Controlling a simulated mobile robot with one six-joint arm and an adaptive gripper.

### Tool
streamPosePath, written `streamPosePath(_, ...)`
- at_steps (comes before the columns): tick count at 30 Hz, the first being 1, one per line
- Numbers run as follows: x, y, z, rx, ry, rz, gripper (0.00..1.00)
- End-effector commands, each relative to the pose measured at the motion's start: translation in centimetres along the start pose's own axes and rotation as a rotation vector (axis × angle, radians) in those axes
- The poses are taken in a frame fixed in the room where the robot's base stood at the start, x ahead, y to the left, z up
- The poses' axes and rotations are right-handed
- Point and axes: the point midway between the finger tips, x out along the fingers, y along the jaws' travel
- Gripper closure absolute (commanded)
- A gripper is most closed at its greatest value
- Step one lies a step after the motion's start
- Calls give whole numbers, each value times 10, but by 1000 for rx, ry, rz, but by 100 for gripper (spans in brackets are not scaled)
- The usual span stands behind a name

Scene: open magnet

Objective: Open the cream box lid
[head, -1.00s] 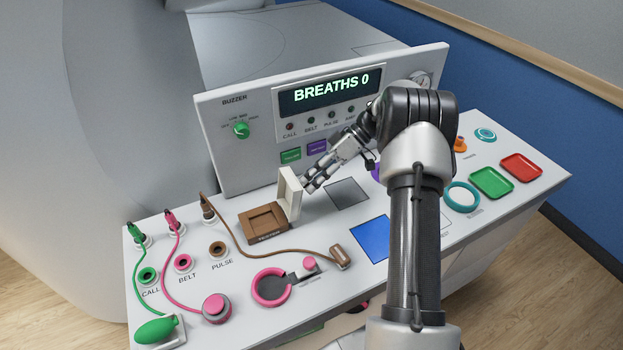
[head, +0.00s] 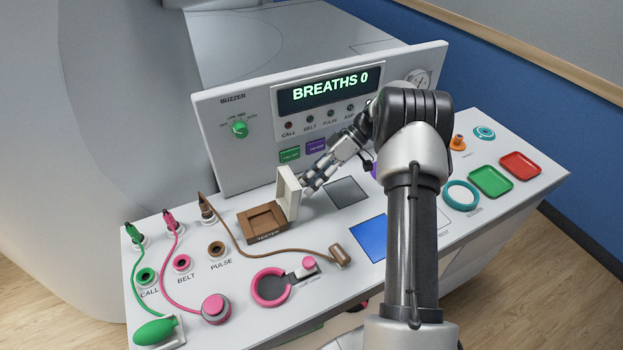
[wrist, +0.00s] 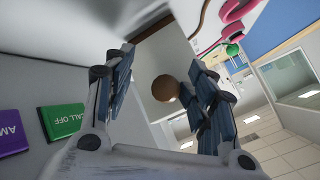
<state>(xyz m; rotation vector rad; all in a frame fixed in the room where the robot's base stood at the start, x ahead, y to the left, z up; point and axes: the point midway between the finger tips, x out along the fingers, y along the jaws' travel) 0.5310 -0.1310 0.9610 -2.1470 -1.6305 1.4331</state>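The cream box lid (head: 288,192) stands upright on the right edge of its brown box base (head: 252,230), hinged open. The recess in the base is uncovered. My gripper (head: 306,186) is just right of the lid, with its fingertips close to the lid's outer face. I cannot tell whether they touch. In the wrist view my gripper's fingers (wrist: 165,78) are spread apart with nothing clearly held between them. A brown round end (wrist: 165,88) shows in the gap, beyond the fingers.
A brown cord ending in a cylinder (head: 340,256) curves in front of the box. A pink ring (head: 256,294) lies nearer. The upright panel with the BREATHS 0 display (head: 328,90) stands behind. A blue square (head: 368,238) and a grey square (head: 347,191) lie right of the box.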

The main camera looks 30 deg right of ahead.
Motion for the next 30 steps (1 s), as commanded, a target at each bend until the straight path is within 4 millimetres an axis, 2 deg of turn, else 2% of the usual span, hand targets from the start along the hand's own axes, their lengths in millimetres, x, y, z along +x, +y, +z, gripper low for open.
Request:
streamPosePath(7, -1, 1, -1, 0, 3, 5, 54)
streamPosePath(11, -12, 2, -2, -3, 5, 9, 54)
streamPosePath(23, -93, 1, 0, -2, 3, 7, 54)
streamPosePath(30, -116, 0, 0, -1, 2, 2, 54)
